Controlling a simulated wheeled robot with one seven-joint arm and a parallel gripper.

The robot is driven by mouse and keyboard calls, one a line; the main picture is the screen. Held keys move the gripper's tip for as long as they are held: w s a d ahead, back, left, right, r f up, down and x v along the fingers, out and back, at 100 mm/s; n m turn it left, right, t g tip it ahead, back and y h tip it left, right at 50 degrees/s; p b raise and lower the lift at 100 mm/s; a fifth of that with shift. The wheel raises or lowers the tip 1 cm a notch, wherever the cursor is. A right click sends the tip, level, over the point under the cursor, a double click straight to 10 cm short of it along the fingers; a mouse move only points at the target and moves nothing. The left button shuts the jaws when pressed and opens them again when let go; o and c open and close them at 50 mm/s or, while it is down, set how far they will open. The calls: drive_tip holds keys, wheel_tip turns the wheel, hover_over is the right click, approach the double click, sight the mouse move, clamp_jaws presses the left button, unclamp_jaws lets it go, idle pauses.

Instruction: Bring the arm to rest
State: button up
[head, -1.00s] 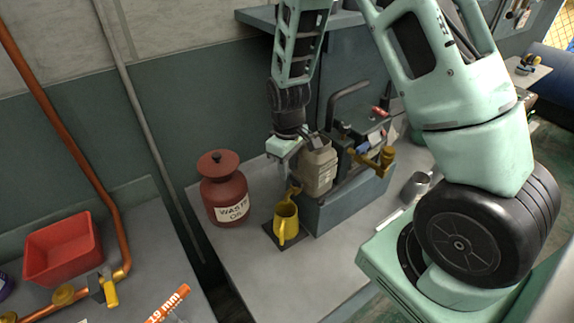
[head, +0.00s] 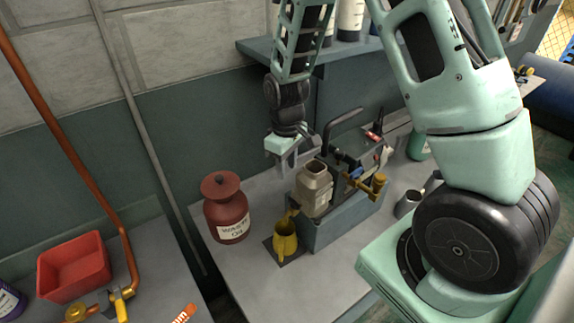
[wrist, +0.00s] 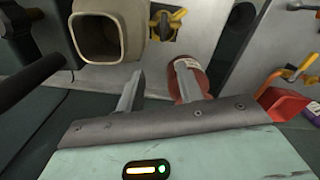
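My gripper (head: 295,161) hangs above the bench, just above and left of an open-topped beige container (head: 313,192). In the wrist view its two fingers (wrist: 158,88) stand apart with nothing between them. The beige container (wrist: 122,50) shows beside the fingers there, apart from them, its square mouth facing the camera. My arm is bent, with the forearm coming down to the bench.
A red waste oil jar (head: 226,214) and a yellow jug (head: 285,240) on a dark mat stand near the container. The container sits on a grey machine (head: 335,222). A shelf (head: 350,50) with bottles is behind my forearm. A red bin (head: 72,268) is at left.

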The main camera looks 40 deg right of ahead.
drive_tip(key=shift+a+f, duration=0.1)
idle(0.3)
drive_tip(key=s+a+n+y+b, duration=0.1)
drive_tip(key=s+a+b, duration=0.4)
drive_tip(key=a, duration=0.2)
drive_tip(key=s+a+n+b, duration=0.1)
drive_tip(key=s+a+b, duration=0.3)
drive_tip(key=a+b, duration=0.25)
drive_tip(key=s+a+f+b, duration=0.1)
drive_tip(key=s+a+b, duration=0.1)
drive_tip(key=s, duration=0.5)
drive_tip(key=s+a+f+n+b, duration=0.1)
drive_tip(key=s+a+b, duration=0.2)
drive_tip(key=s, duration=0.4)
drive_tip(key=shift+a+f+n+b, duration=0.2)
drive_tip(key=shift+a+n+b, duration=0.1)
drive_tip(key=shift+b, duration=0.2)
